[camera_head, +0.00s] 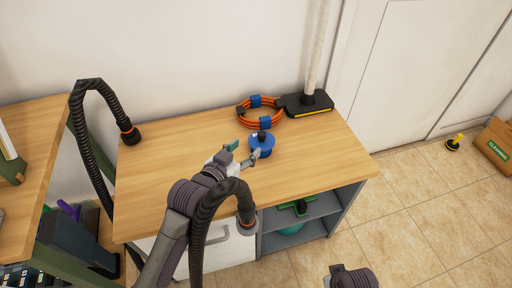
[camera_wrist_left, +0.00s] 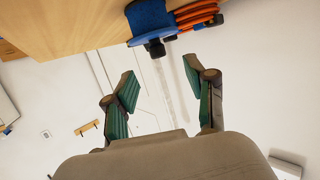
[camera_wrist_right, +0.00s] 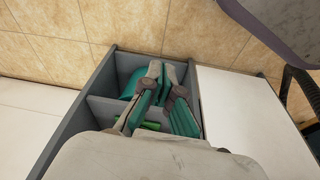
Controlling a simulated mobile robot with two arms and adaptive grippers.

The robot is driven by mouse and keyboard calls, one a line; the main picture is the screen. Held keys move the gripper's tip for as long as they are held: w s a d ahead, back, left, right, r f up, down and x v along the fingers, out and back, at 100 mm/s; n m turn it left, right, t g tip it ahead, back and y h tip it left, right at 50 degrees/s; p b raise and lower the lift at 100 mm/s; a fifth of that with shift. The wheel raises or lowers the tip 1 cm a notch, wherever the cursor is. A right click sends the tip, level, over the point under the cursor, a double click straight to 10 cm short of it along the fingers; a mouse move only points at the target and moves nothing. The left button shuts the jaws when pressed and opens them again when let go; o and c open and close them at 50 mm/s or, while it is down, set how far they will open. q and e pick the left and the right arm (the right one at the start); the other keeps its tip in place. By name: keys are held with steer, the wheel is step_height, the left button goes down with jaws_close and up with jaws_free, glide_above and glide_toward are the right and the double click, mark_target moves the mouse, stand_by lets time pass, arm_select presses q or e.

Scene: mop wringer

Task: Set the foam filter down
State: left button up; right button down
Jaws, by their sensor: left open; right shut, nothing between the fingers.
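The blue foam filter (camera_head: 261,146), a short round piece with a wider rim and a black knob, appears to stand upright on the wooden worktop (camera_head: 180,190). It also shows at the top of the left wrist view (camera_wrist_left: 150,20). My left gripper (camera_head: 244,151) is open just left of the filter. In the left wrist view its fingers (camera_wrist_left: 166,92) are spread with nothing between them, and the filter lies beyond the tips. My right gripper (camera_wrist_right: 166,74) is shut and empty, with the lower shelf behind it in the right wrist view.
A black ribbed hose (camera_head: 90,150) hangs at the left. The worktop's right part is clear. A yellow plunger-like item (camera_head: 454,143) stands on the floor.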

mark_target(260, 137)
arm_select(q)
steer(key=b+x, duration=0.1)
steer(key=x, duration=0.4)
steer(key=shift+d, duration=0.1)
steer(key=b+x, duration=0.1)
steer(key=x, duration=0.3)
steer(key=shift+w+d+f, duration=0.15)
steer(key=shift+w+d, duration=0.1)
steer(key=shift+d, duration=0.05)
jaws_close()
arm_select(e)
steer(key=w+v, duration=0.2)
steer(key=v, duration=0.7)
steer(key=shift+r+t, duration=0.25)
steer(key=shift+t, duration=0.05)
